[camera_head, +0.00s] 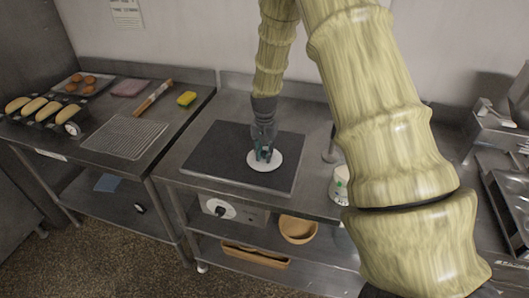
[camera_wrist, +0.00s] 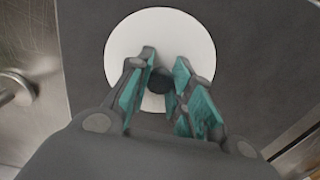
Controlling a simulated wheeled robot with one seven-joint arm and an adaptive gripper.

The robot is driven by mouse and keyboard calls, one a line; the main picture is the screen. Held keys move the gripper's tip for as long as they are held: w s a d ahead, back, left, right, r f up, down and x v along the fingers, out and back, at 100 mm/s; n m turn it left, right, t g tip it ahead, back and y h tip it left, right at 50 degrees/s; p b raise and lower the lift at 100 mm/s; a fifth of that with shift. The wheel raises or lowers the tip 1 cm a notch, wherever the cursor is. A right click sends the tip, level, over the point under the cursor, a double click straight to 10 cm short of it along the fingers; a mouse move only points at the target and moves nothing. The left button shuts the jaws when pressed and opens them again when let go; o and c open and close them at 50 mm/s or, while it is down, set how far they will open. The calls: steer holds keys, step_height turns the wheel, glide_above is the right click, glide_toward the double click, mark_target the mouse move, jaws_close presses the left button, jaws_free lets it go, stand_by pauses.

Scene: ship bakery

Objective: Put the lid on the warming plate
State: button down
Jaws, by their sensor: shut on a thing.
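The lid (camera_head: 272,164) is a white disc with a small dark knob. It shows large in the wrist view (camera_wrist: 185,32), with its knob (camera_wrist: 160,80) between my fingertips. My gripper (camera_head: 263,156) points down over the middle of the lid and is shut on the knob. The warming plate (camera_head: 225,165) is a dark flat square on the steel table, and it also fills much of the wrist view (camera_wrist: 255,60). The lid is over the right-hand middle part of the plate. I cannot tell whether the lid touches the plate or hangs just above it.
A wire rack (camera_head: 125,137), a loaf tray (camera_head: 42,116), a rolling pin (camera_head: 152,97) and a yellow sponge (camera_head: 186,98) are on the left table. A small white container (camera_head: 340,184) stands right of the plate. A bowl (camera_head: 298,229) sits on the lower shelf.

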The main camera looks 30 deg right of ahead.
mark_target(264, 152)
steer(key=shift+f, duration=0.1)
steer(key=c, duration=1.3)
jaws_free()
steer(key=shift+r+b, duration=2.1)
steer(key=shift+r, duration=4)
